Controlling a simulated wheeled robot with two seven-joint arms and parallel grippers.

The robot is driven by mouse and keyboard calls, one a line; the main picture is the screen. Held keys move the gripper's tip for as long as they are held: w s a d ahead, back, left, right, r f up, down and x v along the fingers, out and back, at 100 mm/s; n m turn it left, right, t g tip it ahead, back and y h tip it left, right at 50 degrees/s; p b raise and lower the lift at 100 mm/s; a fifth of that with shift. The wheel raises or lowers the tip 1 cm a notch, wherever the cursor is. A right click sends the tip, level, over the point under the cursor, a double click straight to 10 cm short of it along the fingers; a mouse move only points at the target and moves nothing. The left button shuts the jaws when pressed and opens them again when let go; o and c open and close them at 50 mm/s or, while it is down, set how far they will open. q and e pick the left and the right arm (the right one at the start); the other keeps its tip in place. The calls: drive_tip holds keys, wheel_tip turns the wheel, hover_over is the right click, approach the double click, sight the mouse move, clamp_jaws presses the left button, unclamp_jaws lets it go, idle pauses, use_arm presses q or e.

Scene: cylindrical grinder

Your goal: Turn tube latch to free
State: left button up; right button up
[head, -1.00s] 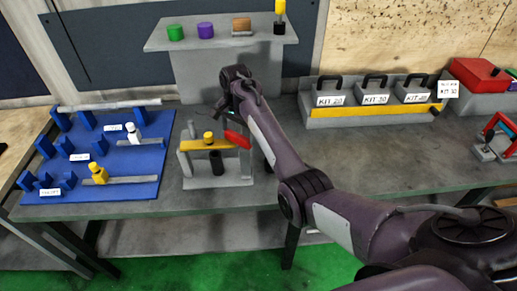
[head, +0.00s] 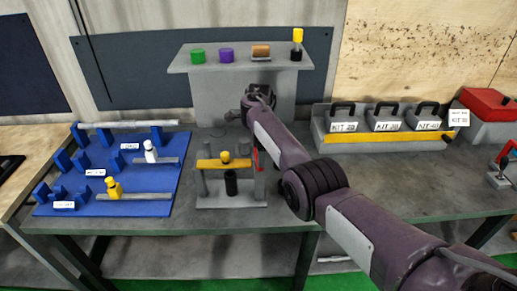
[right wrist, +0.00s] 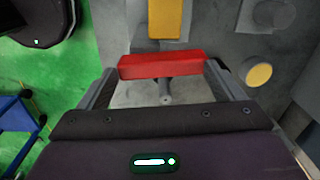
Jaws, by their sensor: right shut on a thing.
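The tube latch is a red handle (head: 256,160) at the right end of the yellow bar (head: 212,164) on a small grey fixture (head: 232,202). It stands nearly upright in the head view. A yellow knob (head: 225,156) sits on the bar, with a black cylinder (head: 231,184) below it. In the right wrist view the red handle (right wrist: 160,65) lies across between the fingers of my right gripper (right wrist: 163,80), which is shut on it. In the head view my right arm largely hides this gripper. My left gripper is in neither current view.
A blue board (head: 125,205) with tube holders lies to the left. A raised grey shelf (head: 225,65) with coloured pieces stands behind. A rack of kit boxes (head: 388,134) and a red case (head: 488,104) stand to the right. The bench (head: 380,183) between fixture and rack is clear.

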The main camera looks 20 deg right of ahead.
drive_tip(key=shift+s+a+f+m+g, duration=0.15)
drive_tip(key=shift+s+f+m, duration=0.15)
drive_tip(key=shift+f, duration=0.35)
drive_tip(key=shift+s+f+m+g, duration=0.2)
drive_tip(key=shift+s+f, duration=0.1)
drive_tip(key=shift+f, duration=0.3)
drive_tip(key=o, duration=1.2)
drive_tip(key=shift+c, duration=0.2)
drive_tip(key=r, duration=0.1)
drive_tip(key=w+r, duration=0.1)
drive_tip(key=r, duration=0.3)
drive_tip(key=shift+w+d, duration=0.25)
drive_tip(key=shift+w, duration=0.05)
drive_tip(key=r, duration=0.2)
drive_tip(key=s+r, duration=0.1)
drive_tip(key=r, duration=0.1)
drive_tip(key=shift+a+r, duration=0.15)
drive_tip(key=shift+r, duration=0.5)
